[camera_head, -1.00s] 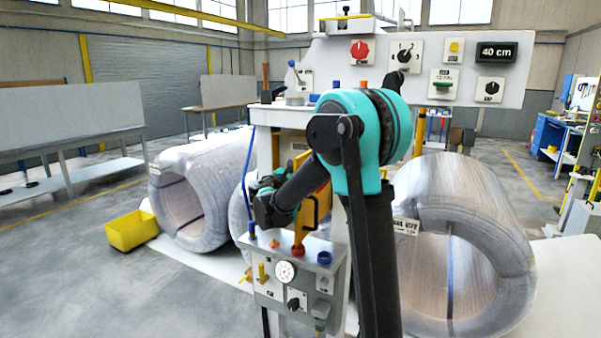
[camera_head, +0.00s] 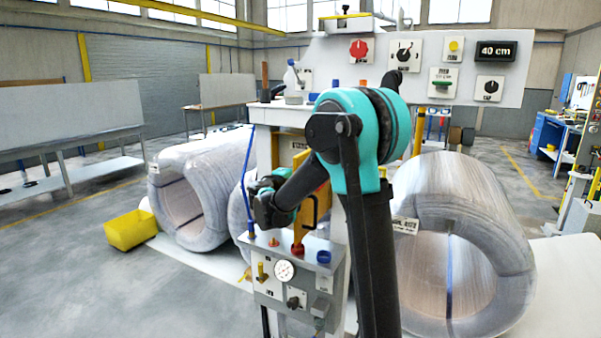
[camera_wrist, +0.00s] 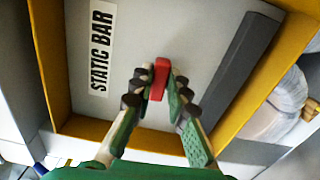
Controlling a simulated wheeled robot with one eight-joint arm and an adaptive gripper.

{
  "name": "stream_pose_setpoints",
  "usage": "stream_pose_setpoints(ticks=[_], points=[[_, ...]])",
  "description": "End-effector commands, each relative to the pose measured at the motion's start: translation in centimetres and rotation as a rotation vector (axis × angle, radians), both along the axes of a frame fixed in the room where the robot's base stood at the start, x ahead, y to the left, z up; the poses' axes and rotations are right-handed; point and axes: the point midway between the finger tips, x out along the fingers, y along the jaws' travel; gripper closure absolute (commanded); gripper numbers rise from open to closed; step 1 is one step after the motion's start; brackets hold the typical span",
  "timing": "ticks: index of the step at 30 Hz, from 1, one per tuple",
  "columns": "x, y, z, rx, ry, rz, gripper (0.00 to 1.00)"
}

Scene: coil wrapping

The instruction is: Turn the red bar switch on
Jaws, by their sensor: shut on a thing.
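The red bar switch (camera_wrist: 159,79) stands out from a pale grey panel (camera_wrist: 185,30) in the wrist view. A white label reading "STATIC BAR" (camera_wrist: 102,50) is to its left. My gripper (camera_wrist: 160,88) is closed around the red switch, with one fingertip on each side of it. The switch's base is partly hidden by the fingertips. In the head view my wrist (camera_head: 275,197) is in front of the yellow housing (camera_head: 312,210), and the red switch and fingertips cannot be made out there.
A yellow frame (camera_wrist: 48,60) surrounds the panel, and a dark grey bar (camera_wrist: 235,65) runs along its right side. Below the housing is a control box with a gauge (camera_head: 284,271). Wrapped coils (camera_head: 460,235) stand on both sides. An upper control panel (camera_head: 340,65) is behind my arm.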

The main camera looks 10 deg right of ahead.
Motion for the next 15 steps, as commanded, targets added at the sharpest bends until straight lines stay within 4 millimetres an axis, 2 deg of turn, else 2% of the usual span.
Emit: stream_pose_setpoints(ticks=[15], points=[[0.23,-0.09,0.15,0.054,-0.043,-0.001,1.0]])
